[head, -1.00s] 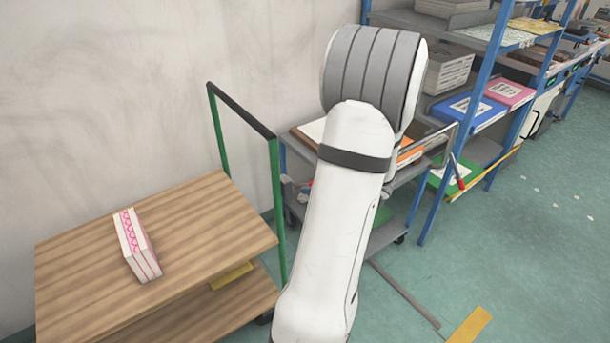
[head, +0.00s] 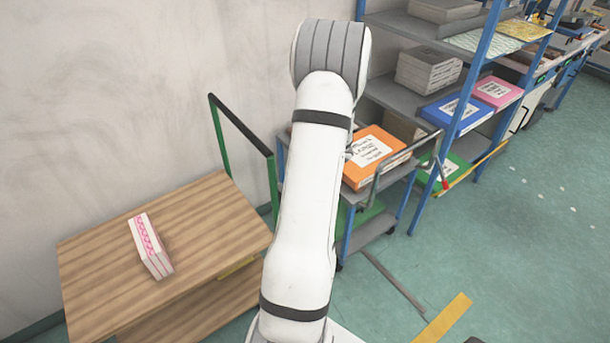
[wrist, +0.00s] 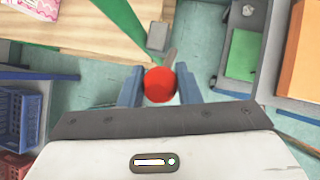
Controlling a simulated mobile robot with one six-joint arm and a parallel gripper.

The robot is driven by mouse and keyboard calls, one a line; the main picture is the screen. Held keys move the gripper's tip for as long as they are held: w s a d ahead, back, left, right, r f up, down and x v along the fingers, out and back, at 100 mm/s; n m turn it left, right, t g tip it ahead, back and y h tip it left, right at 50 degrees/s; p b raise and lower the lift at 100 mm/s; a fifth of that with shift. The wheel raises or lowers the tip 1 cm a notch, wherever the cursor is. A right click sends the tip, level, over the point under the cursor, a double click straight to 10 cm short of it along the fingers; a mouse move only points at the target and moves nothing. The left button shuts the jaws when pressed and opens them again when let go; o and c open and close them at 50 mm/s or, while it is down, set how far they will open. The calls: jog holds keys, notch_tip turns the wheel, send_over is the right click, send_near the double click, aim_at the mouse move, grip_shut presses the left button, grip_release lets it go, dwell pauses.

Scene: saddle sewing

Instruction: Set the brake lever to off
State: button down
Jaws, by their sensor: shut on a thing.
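In the wrist view, the round red knob (wrist: 160,84) of a lever sits between the two blue-grey fingers of my gripper (wrist: 159,88). The fingers are shut on this knob. A thin grey shaft (wrist: 171,57) shows just beyond it; the rest of the lever and its off mark are hidden or too small to read. In the head view my white arm reaches away past the wooden cart (head: 205,215), and it hides my gripper and the knob.
A pink-and-white box (head: 151,246) lies on the wooden cart, which has a green-and-black handle (head: 240,125). A grey cart with an orange box (head: 376,157) stands beyond my arm. Blue-framed shelves (head: 480,75) hold several boxes. Blue crates (wrist: 20,107) show at left. Floor at right is mostly open.

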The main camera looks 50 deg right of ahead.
jog(key=shift+w+d+r, duration=0.15)
dwell(0.3)
jog(key=c, duration=1.1)
grip_release()
jog(key=v, duration=0.7)
jog(key=shift+s+r, duration=0.25)
